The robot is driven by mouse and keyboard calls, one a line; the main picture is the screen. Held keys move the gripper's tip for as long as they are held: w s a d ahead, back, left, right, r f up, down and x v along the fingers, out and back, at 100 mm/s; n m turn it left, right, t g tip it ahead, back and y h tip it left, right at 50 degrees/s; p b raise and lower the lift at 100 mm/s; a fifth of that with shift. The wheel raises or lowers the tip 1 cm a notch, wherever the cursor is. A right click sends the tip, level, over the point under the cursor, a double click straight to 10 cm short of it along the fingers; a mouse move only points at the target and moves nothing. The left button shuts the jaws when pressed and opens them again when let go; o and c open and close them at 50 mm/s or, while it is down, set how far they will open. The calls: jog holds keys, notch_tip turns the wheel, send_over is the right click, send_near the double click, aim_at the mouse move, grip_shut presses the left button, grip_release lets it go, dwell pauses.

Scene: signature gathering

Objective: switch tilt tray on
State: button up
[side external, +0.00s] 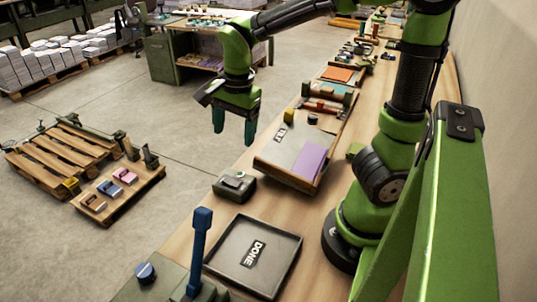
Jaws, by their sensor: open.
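A tray (284,168) sits at the middle of the bench with its near end tilted and a purple slab (309,160) and a small label on it; it seems to be the tilt tray. A small grey-green box with a dark rocker on top (234,185) lies on the bench at the tray's near left and looks like a switch. Its on or off position is too small to tell. My gripper (234,127) is open and empty, fingers pointing down, in the air beyond the switch box and left of the tray. It touches neither.
A dark tray marked DONE (245,251) lies nearer on the bench. A blue upright lever (200,240) and a blue knob (146,271) stand at its left. Red-handled parts (325,108) lie behind the tilt tray. Pallets (62,150) stand on the floor at left.

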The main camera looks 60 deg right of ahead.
aim_at(232, 181)
jog(key=f, duration=0.4)
jog(key=w+f, duration=0.1)
jog(key=f, duration=0.9)
jog(key=shift+w+f, duration=0.15)
jog(key=shift+w, duration=0.2)
jog(key=c, duration=1.1)
jog(key=shift+o, duration=0.2)
jog(key=shift+w+g, duration=0.25)
jog(key=shift+g, duration=0.45)
jog(key=shift+w+g, duration=0.2)
jog(key=shift+g, duration=0.5)
jog(key=o, duration=1.1)
jog(key=shift+c, duration=0.2)
notch_tip(232, 181, up, 17)
jog(key=w, duration=0.2)
